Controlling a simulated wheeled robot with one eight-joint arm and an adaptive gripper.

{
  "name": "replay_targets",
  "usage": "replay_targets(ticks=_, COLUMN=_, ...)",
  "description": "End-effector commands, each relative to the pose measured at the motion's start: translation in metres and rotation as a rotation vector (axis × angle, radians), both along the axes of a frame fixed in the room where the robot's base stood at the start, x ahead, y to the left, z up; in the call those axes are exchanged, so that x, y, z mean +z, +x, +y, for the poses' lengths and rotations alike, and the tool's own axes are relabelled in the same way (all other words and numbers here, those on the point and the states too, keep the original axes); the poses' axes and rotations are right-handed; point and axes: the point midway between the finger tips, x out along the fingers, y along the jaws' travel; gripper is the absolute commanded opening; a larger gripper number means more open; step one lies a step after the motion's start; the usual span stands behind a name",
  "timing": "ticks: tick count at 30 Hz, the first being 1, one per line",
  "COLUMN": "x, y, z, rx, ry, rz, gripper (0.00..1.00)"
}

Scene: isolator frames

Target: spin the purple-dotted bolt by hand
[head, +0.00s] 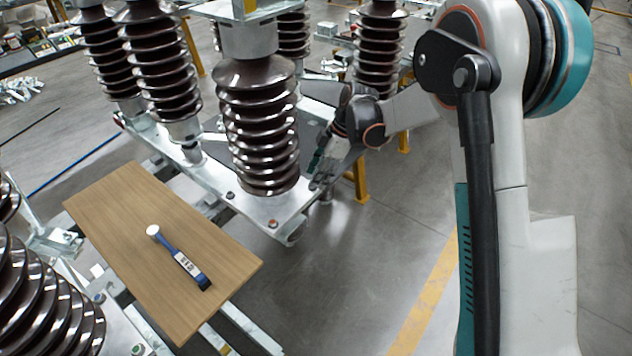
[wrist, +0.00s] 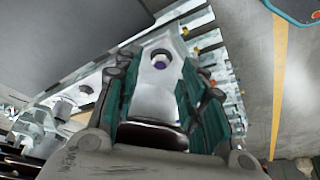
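The purple-dotted bolt (wrist: 160,60) shows in the wrist view on a pale metal plate, with a dark purple mark on its head. It appears between the ends of my gripper's two teal-padded fingers. My gripper (wrist: 159,68) is open, with a wide gap between the fingers. I cannot tell how far the fingertips are from the bolt. In the head view my gripper (head: 321,172) is beside the foot of the middle brown insulator, at the right side of the metal beam. I cannot make out the purple-dotted bolt in the head view.
The ribbed brown insulator (head: 260,125) stands close left of my gripper on the metal beam (head: 235,195). A wooden board (head: 120,225) holds a blue-handled tool (head: 180,258). Open floor lies to the right.

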Motion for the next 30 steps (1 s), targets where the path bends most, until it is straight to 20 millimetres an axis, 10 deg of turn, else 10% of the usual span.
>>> replay_targets(ticks=15, x=-0.018, y=-0.001, z=0.007, rx=-0.001, ry=0.0, rz=0.0, gripper=0.38)
replay_targets(ticks=21, x=-0.018, y=-0.001, z=0.007, rx=-0.001, ry=0.0, rz=0.0, gripper=0.0)
replay_targets(ticks=30, x=-0.018, y=-0.001, z=0.007, rx=-0.014, ry=0.0, rz=0.0, gripper=0.0)
